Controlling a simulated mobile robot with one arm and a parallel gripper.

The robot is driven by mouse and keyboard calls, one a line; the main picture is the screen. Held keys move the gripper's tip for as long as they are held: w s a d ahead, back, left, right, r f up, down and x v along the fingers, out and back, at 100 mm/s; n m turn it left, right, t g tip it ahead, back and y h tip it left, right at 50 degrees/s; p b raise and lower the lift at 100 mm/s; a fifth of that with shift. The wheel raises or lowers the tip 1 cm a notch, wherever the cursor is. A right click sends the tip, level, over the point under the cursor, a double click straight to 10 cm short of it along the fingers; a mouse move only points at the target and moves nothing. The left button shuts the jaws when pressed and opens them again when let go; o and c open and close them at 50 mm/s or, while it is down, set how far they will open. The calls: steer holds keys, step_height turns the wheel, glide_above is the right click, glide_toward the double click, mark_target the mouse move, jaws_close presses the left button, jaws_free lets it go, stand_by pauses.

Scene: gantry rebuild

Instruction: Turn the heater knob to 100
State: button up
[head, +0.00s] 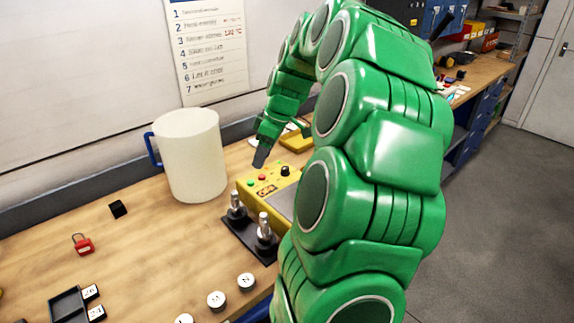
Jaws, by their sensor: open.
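A yellow control box (262,188) stands on the workbench. It has a black knob (285,171) on its top, with a red and a green button to the left of it. No scale or number around the knob can be read, so I cannot tell its setting. My green arm comes in from the lower right, arches over and points down at the box. My gripper (280,145) is open above the back of the box, apart from the knob. A dark fingertip shows at its left; the other side is partly hidden by my arm.
A large white jug (190,155) with a blue handle stands left of the box. A dark stand with metal posts (265,230) is close in front. A red padlock (82,244), black cube (118,209) and lettered discs (216,300) lie on the bench (150,260). My arm hides the box's right side.

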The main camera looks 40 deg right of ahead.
steer(key=t, duration=0.1)
glide_toward(285, 168)
steer(key=shift+n, duration=0.3)
steer(key=shift+x, duration=4.3)
steer(key=shift+h, duration=0.3)
steer(key=shift+d, duration=0.1)
steer(key=c, duration=1)
